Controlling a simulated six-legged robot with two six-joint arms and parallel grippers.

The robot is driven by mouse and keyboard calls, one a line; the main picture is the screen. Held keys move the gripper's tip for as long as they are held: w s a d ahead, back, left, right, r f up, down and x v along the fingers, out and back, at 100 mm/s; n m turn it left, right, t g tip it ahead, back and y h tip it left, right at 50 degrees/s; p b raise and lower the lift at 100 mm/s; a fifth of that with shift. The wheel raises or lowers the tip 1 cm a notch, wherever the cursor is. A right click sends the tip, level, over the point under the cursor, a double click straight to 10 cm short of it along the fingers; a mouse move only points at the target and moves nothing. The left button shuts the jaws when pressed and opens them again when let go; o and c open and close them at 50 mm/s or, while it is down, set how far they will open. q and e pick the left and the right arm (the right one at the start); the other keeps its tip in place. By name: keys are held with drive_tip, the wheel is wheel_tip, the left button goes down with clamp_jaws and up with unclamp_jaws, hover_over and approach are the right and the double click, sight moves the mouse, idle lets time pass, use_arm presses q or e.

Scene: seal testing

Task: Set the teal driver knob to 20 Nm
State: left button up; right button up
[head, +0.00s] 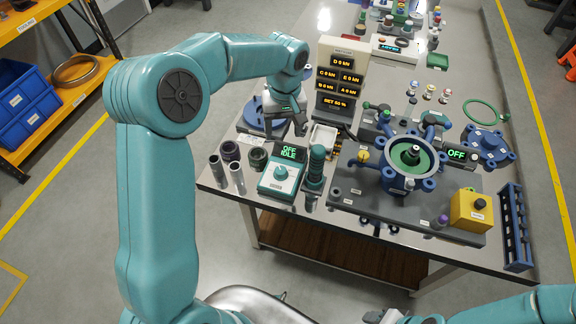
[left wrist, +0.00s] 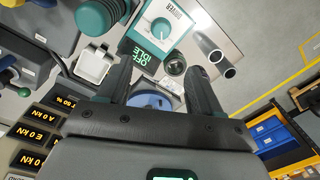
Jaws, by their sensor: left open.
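My left gripper (head: 287,128) is open and empty, above the table behind the unit. In the left wrist view its fingers (left wrist: 158,78) stand apart, clear of the knob. My right gripper (head: 388,317) is partly in view at the bottom edge; its jaws are unclear.
A teal-handled tool (head: 316,165) stands close right of the unit. Grey tubes (head: 237,177) and dark rings (head: 257,158) stand to its left. A display tower (head: 339,80) rises behind. A blue flanged housing (head: 410,160) and yellow box (head: 470,209) occupy the right.

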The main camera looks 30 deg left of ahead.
sight(281, 169)
use_arm(q)
drive_tip(key=f, duration=0.5)
drive_tip(key=f+p, duration=0.1)
drive_tip(key=f, duration=1)
drive_tip(key=shift+s+a+p, duration=0.3)
drive_tip(key=shift+a+p, duration=0.05)
drive_tip(key=c, duration=1.1)
